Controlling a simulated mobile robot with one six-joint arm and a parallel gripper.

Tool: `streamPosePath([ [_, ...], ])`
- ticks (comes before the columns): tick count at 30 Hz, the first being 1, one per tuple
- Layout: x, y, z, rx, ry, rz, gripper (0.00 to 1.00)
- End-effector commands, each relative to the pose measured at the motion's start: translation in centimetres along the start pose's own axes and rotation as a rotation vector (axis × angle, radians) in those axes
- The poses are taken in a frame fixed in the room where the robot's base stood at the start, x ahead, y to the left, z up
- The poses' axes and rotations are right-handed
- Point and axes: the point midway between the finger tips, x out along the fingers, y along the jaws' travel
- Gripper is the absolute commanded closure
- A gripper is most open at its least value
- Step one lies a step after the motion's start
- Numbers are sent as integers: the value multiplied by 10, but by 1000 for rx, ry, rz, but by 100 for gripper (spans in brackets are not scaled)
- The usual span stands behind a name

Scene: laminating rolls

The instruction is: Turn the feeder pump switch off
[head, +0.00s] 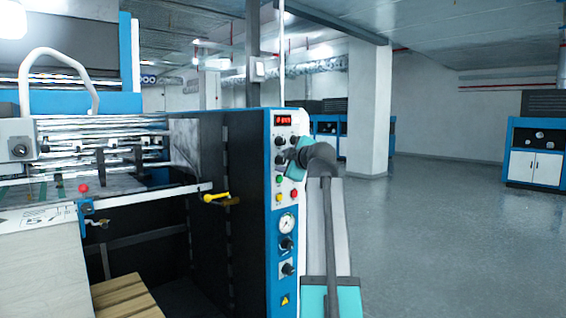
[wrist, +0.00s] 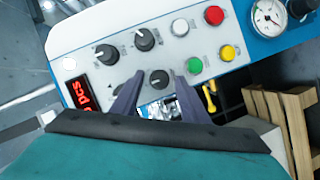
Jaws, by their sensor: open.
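The control panel (head: 270,215) is the white and blue front of the machine. In the wrist view, a small black rotary knob (wrist: 160,79) sits between the fingertips of my gripper (wrist: 159,74). The fingers are apart and hold nothing; I cannot tell whether they touch the knob. Two larger black knobs (wrist: 106,54) (wrist: 145,39) lie beyond it. No label is readable, so I cannot tell which control is the feeder pump switch. In the head view, my gripper (head: 291,157) is at the panel's upper part and hides the small knob.
A red display (head: 283,120) is above the knobs. Green (wrist: 195,65), yellow (wrist: 228,53), red (wrist: 214,15) and white (wrist: 180,27) buttons are close by. A gauge (head: 287,223) sits lower. A yellow handle (head: 216,198) projects at left. Floor at right is clear.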

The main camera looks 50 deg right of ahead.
Motion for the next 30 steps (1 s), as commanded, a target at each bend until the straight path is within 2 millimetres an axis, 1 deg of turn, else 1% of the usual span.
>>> streamPosePath([
  [5, -7, 0, 0, 0, -1, 1, 59],
  [11, -27, -1, 1, 0, -1, 2, 59],
  [24, -97, -1, 1, 0, -1, 3, 59],
  [30, -124, 0, 0, 0, 0, 3, 59],
])
